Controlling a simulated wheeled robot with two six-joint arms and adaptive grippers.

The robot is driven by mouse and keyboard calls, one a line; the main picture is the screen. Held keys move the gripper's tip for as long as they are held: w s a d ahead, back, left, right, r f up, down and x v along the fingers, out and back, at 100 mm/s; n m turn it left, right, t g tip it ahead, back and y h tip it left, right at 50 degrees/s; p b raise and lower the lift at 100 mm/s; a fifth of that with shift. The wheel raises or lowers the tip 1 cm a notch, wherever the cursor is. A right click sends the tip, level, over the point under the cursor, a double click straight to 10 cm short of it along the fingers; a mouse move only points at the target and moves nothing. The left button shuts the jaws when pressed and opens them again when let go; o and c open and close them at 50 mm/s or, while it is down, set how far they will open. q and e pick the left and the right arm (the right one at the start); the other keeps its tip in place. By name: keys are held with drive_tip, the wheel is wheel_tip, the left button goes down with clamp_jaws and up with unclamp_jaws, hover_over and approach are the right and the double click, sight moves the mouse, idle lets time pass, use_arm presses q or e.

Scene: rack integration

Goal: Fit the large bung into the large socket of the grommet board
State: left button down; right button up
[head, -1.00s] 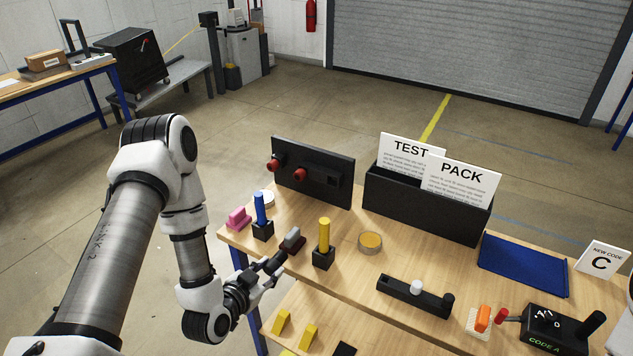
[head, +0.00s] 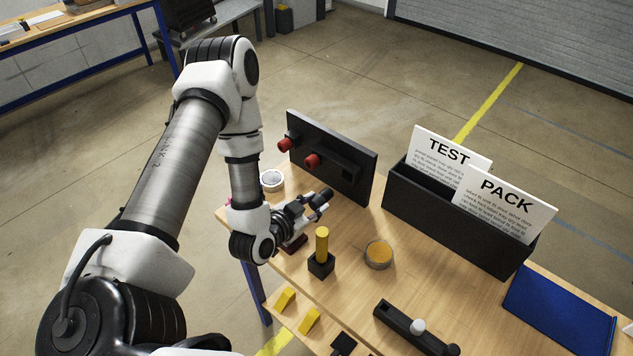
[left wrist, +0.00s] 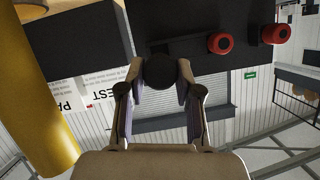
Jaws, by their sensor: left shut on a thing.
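The grommet board (head: 352,185) is an upright black panel at the back left of the table. It carries two red plugs (head: 312,160) and a dark block at its right part. My left gripper (head: 311,205) is shut on the large bung (head: 321,195), a dark cylinder, in front of the board and apart from it. In the left wrist view the bung (left wrist: 160,70) shows as a dark round end between the fingers, with the board (left wrist: 190,18) beyond it. The large socket cannot be made out clearly. My right gripper is out of view.
A yellow peg in a black base (head: 321,266) stands close to my left gripper. A round tin (head: 379,254) lies to its right. A maroon block (head: 295,244) is partly hidden below the gripper. A black card box (head: 440,222) stands right of the board.

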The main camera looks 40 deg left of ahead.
sight(323, 195)
use_arm(q)
drive_tip(key=shift+s+a, duration=0.1)
drive_tip(key=shift+s, duration=0.15)
drive_tip(key=shift+w+f, duration=0.15)
drive_tip(key=shift+w, duration=0.2)
drive_tip(key=x, duration=0.3)
drive_tip(key=shift+w+r+b, duration=0.3)
drive_tip(key=shift+w+b, duration=0.1)
drive_tip(key=shift+w, duration=0.05)
drive_tip(key=shift+w+d+r, duration=0.1)
drive_tip(key=shift+w, duration=0.3)
drive_tip(key=shift+w+d+r, duration=0.1)
drive_tip(key=shift+w+r, duration=0.05)
drive_tip(key=shift+w, duration=0.25)
drive_tip(key=shift+w+f, duration=0.15)
drive_tip(key=shift+w, duration=0.3)
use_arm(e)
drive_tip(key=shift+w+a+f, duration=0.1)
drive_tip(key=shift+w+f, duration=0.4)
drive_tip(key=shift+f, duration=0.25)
use_arm(q)
drive_tip(key=shift+s, duration=0.15)
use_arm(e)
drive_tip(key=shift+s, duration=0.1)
